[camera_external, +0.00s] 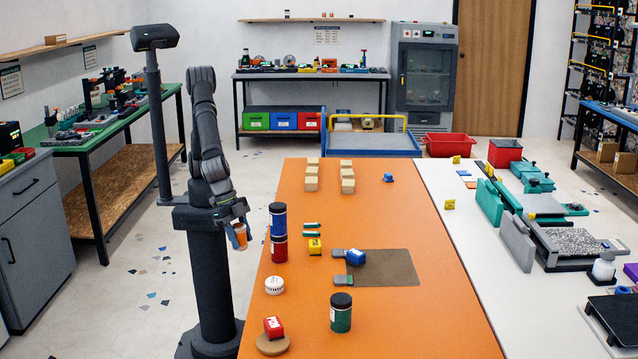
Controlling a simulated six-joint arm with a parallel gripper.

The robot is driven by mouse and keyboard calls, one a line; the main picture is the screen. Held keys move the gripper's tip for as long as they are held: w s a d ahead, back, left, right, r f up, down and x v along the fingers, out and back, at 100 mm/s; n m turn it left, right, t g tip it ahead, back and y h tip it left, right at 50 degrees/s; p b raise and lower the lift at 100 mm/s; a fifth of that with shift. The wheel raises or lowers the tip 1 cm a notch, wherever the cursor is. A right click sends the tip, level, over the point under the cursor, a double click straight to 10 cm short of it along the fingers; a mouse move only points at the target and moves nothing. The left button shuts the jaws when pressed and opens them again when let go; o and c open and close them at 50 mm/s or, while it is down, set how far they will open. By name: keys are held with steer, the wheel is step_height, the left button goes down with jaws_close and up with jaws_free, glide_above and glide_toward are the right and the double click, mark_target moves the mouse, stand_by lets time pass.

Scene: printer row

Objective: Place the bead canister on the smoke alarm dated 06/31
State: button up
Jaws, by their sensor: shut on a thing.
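My gripper (239,234) hangs over the left edge of the orange table and is shut on a small orange thing (241,238), possibly a canister; its label cannot be read. A white round smoke alarm (274,285) lies on the table below and to the right of my gripper; its date is too small to read. Dark-lidded canisters also stand on the table: a blue one (278,220) above a red one (280,249), and a green one (341,314) near the front. I cannot tell from labels which is the bead canister.
A red block (273,327) sits on a round tan base (272,346). Wooden blocks (347,178) stand at the back. The table's right front is clear.

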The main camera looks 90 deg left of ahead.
steer(key=shift+s+d, duration=0.2)
steer(key=shift+s, duration=0.45)
steer(key=shift+f, duration=0.15)
glide_toward(281, 283)
steer(key=shift+w+d+f, duration=0.2)
steer(key=shift+w+d, duration=0.45)
steer(key=shift+w, duration=0.15)
steer(key=shift+f, duration=2)
steer(key=shift+f, duration=0.1)
steer(key=o, duration=1)
